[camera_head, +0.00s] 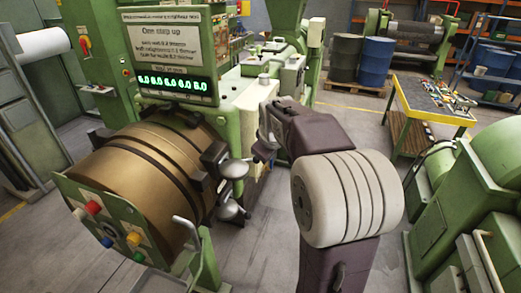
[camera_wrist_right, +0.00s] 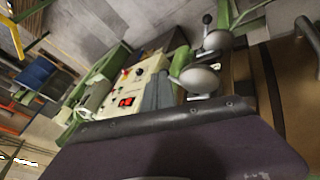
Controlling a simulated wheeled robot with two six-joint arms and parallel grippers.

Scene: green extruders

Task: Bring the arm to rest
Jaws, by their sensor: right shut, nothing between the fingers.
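My right arm (camera_head: 332,265) rises from the lower right in the head view, dark purple with a large cream ribbed joint. Its right gripper (camera_head: 264,148) is at the far end, shut and empty, in front of the green machine. The tips look close to the machine's lever knobs; I cannot tell whether they touch. The wrist view shows my purple wrist housing across the bottom, with no clear fingertips. My left gripper is in neither view.
A green extruder with a brown drum (camera_head: 135,178), display board (camera_head: 168,55) and round grey knobs (camera_head: 232,169) stands at left. Green machinery (camera_head: 455,210) stands at right. A yellow-edged table (camera_head: 430,100) and blue barrels (camera_head: 376,62) are behind. Grey floor (camera_head: 262,240) is open between the machines.

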